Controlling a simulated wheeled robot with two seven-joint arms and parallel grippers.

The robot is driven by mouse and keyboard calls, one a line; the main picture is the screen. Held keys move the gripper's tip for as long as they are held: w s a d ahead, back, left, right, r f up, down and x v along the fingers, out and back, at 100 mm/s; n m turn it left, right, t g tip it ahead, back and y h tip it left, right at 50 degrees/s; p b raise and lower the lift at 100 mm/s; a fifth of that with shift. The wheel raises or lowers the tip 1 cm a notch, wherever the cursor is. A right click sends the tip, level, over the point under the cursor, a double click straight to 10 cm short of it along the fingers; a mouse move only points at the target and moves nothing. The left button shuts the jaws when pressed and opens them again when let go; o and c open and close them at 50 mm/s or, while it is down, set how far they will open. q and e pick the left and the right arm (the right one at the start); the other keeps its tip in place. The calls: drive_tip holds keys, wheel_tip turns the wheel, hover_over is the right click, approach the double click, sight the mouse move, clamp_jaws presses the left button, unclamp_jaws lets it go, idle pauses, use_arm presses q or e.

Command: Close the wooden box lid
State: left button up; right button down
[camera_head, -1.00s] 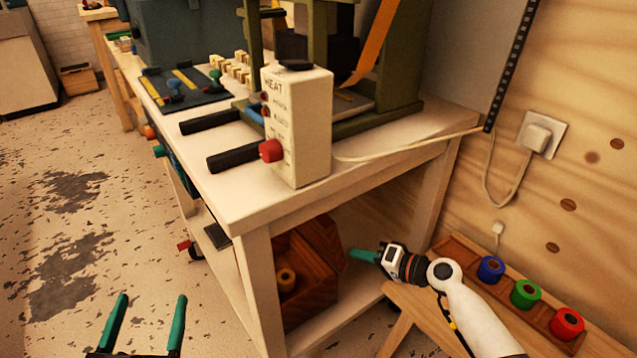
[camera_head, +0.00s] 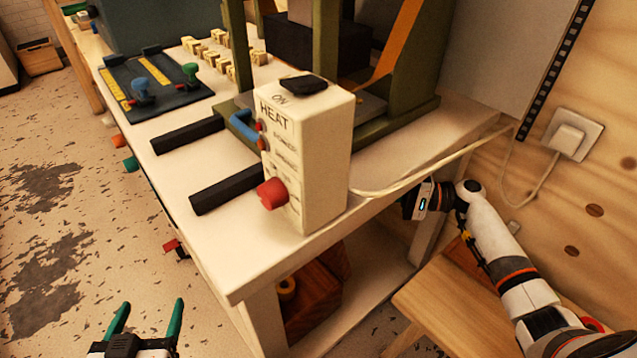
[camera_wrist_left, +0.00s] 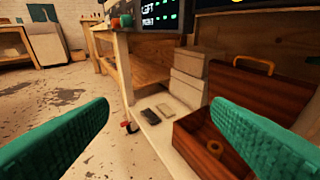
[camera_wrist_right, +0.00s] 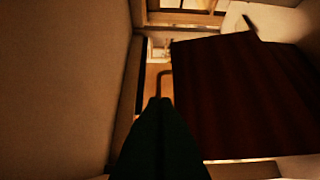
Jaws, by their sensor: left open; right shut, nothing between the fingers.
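The red-brown wooden box (camera_head: 312,305) sits on the bench's lower shelf, partly hidden by the bench top and leg. In the right wrist view a dark wooden panel, seemingly the lid (camera_wrist_right: 245,100), fills the right side. My right gripper (camera_wrist_right: 158,103) is shut and empty beside its left edge; contact is unclear. The head view hides its fingers behind the bench. My left gripper (camera_head: 150,306) is open and empty, left of the bench.
The bench top (camera_head: 250,262) overhangs the box, with a white heat control box (camera_head: 318,155) near its front corner. A bench leg (camera_head: 266,318) stands before the box. A wooden stool (camera_head: 435,300) is at right. Floor at left is clear.

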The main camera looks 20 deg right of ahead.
use_arm(q)
drive_tip(key=shift+w+d+r+t+h+b, duration=0.15)
drive_tip(key=shift+r+t, duration=0.3)
drive_tip(key=shift+r, duration=0.15)
drive_tip(key=shift+w+d+r+t+h+b, duration=0.1)
drive_tip(key=shift+w+r+t+b, duration=0.05)
drive_tip(key=shift+r+t, duration=0.45)
drive_tip(key=shift+w+d+r+t+h+b, duration=0.15)
drive_tip(key=shift+r+t, duration=0.2)
drive_tip(key=shift+r, duration=0.3)
use_arm(e)
drive_tip(key=shift+s+a+x, duration=0.2)
drive_tip(key=shift+s+x, duration=0.2)
drive_tip(key=shift+x, duration=1.75)
drive_tip(key=shift+s+a+x, duration=0.2)
drive_tip(key=shift+s+x, duration=0.25)
drive_tip(key=shift+x, duration=1.7)
drive_tip(key=shift+s+a+x, duration=0.2)
drive_tip(key=shift+s+x, duration=0.2)
drive_tip(key=shift+x, duration=1.7)
